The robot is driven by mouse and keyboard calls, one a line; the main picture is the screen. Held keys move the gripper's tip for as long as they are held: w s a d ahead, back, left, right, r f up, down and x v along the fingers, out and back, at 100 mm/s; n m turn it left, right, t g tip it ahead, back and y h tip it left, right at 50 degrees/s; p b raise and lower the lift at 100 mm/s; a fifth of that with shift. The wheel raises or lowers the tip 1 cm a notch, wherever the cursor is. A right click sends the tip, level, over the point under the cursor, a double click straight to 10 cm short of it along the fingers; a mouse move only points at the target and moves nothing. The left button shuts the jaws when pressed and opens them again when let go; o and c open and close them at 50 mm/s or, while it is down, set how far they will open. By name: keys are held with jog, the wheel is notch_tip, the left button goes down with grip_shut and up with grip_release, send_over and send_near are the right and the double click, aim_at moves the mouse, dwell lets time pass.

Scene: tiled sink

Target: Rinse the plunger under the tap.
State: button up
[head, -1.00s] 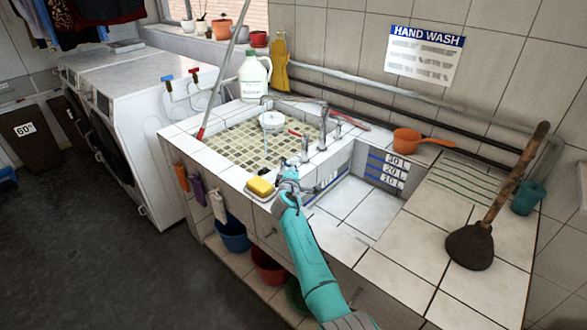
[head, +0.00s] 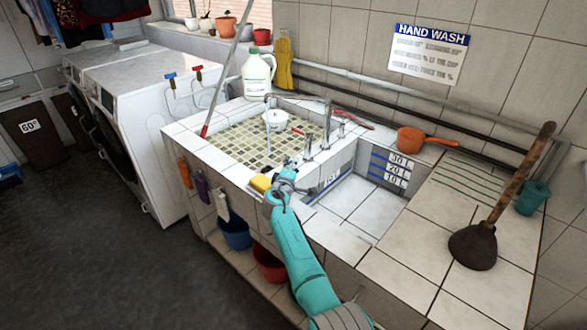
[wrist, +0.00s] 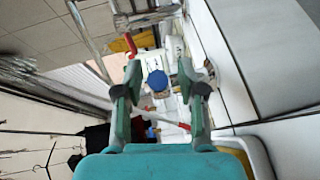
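The plunger (head: 473,246) stands cup-down on the tiled counter at the right in the head view. Its long, worn wooden handle leans up to the right. My gripper (head: 286,175) is at the front rim of the sink, beside the yellow sponge, far left of the plunger. In the wrist view my gripper (wrist: 161,92) has its fingers wide apart with nothing held between them. The plunger is not visible there.
The yellow sponge (head: 261,183) lies on the front rim. An orange pan (head: 411,139), a teal cup (head: 531,198) and a white jug (head: 257,74) stand around the sink. A stick (head: 226,75) leans across the basin's left side. The counter left of the plunger is clear.

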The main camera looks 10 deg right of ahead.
jog(key=v, duration=1.2)
jog(key=shift+o, duration=1.4)
jog(key=shift+s, duration=0.1)
